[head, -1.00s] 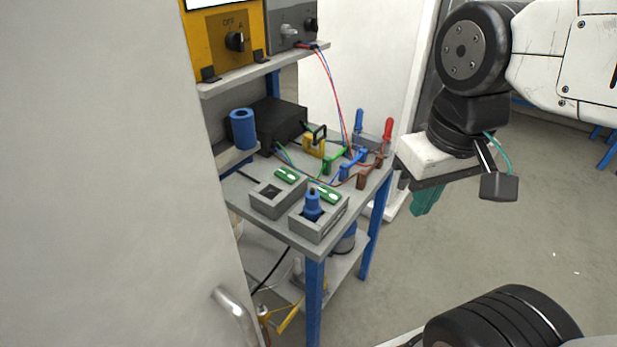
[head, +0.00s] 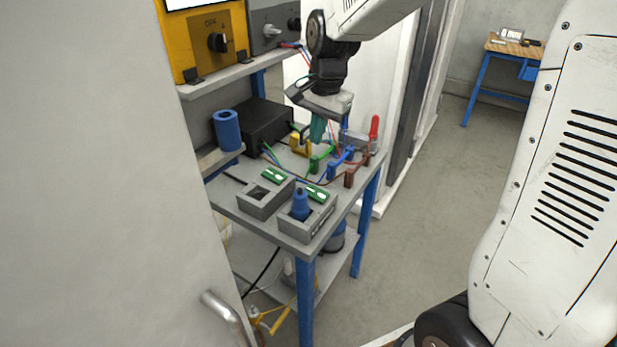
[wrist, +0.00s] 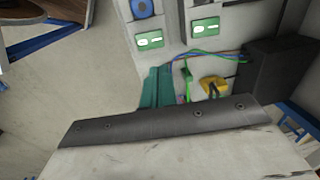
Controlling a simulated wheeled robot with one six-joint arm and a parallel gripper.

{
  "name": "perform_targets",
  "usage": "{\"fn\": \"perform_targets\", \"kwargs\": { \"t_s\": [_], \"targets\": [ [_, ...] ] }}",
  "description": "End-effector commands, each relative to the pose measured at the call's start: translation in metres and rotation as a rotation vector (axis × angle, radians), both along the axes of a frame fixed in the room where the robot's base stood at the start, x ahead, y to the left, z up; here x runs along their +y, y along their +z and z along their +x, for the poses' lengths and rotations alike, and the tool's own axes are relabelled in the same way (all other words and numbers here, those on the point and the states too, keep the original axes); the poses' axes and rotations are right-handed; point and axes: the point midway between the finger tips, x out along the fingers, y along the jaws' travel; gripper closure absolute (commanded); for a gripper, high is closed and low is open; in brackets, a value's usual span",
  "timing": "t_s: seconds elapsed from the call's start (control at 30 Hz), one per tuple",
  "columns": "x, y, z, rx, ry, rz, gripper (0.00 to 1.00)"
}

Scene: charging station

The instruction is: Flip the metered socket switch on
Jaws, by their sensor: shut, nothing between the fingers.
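A yellow panel box (head: 172,42) with a black rotary switch (head: 217,42) stands on the upper shelf at the top left of the head view. Beside it is a grey box (head: 262,18) with a small pale knob or switch (head: 271,31). I cannot tell which of these is the metered socket switch. My gripper (head: 317,130) points down over the bench, its teal fingers shut and empty, below and to the right of both boxes. In the wrist view the fingers (wrist: 156,87) show above the bench top. Neither panel shows in the wrist view.
The bench holds a black box (head: 256,122), green, blue and brown clamps, and two grey sockets, one with a blue plug (head: 301,205). A blue cylinder (head: 227,130) stands on a side ledge. A pale door (head: 90,180) fills the left. Floor on the right is open.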

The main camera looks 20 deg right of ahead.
Motion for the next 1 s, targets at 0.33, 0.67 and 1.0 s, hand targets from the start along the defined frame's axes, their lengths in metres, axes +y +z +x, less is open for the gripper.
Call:
{"fn": "perform_targets", "kwargs": {
  "t_s": [0.33,0.67,1.0],
  "targets": [
    [0.0,-0.006,0.01,0.003,-0.035,0.007,1.0],
    [0.002,-0.03,0.011,0.007,-0.034,0.006,1.0],
    [0.008,-0.101,0.019,0.007,-0.032,0.005,1.0]
  ]
}}
